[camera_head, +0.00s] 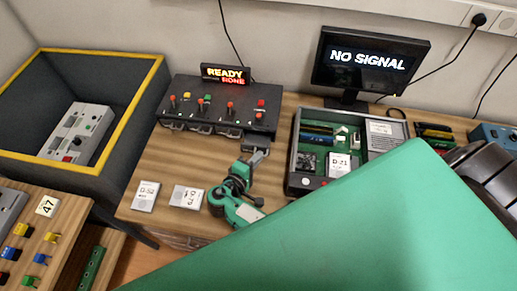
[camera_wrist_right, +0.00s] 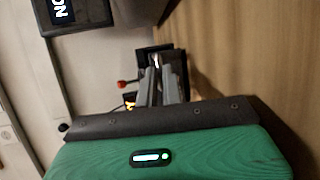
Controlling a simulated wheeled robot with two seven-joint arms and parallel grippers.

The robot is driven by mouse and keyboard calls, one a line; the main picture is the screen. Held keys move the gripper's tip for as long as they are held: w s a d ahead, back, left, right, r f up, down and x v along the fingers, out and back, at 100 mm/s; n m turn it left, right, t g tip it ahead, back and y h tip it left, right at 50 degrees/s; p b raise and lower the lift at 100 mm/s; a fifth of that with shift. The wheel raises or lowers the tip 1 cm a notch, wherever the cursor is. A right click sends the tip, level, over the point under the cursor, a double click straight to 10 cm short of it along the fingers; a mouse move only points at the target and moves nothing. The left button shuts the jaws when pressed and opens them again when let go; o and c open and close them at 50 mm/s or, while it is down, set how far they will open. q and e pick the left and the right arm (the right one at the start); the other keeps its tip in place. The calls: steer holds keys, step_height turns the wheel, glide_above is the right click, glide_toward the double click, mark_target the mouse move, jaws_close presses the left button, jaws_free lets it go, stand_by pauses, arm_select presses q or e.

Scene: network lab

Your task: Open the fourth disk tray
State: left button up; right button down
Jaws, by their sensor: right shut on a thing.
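The black disk unit (camera_head: 222,104) stands at the back of the wooden table, with red, green and orange controls on top and a row of tray fronts along its near side. The fourth disk tray (camera_head: 257,142) is at the right end of that row, partly hidden by my gripper. My right gripper (camera_head: 255,151) is shut on its front. In the right wrist view, the grey fingers (camera_wrist_right: 161,85) reach up to the dark unit, and their tips meet it; the exact contact is hard to see. My left gripper is not in view.
Two labelled disks (camera_head: 146,196) and (camera_head: 187,197) lie left of my right gripper. A lit "READY" display (camera_head: 225,74) tops the unit. A yellow-rimmed bin (camera_head: 130,103) is left.

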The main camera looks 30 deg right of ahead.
steer(key=s+a, duration=0.1)
steer(key=s, duration=0.1)
steer(key=s+a, duration=0.4)
steer(key=shift+s, duration=0.2)
steer(key=c, duration=1.6)
jaws_free()
steer(key=shift+d, duration=0.1)
steer(key=shift+o, duration=0.2)
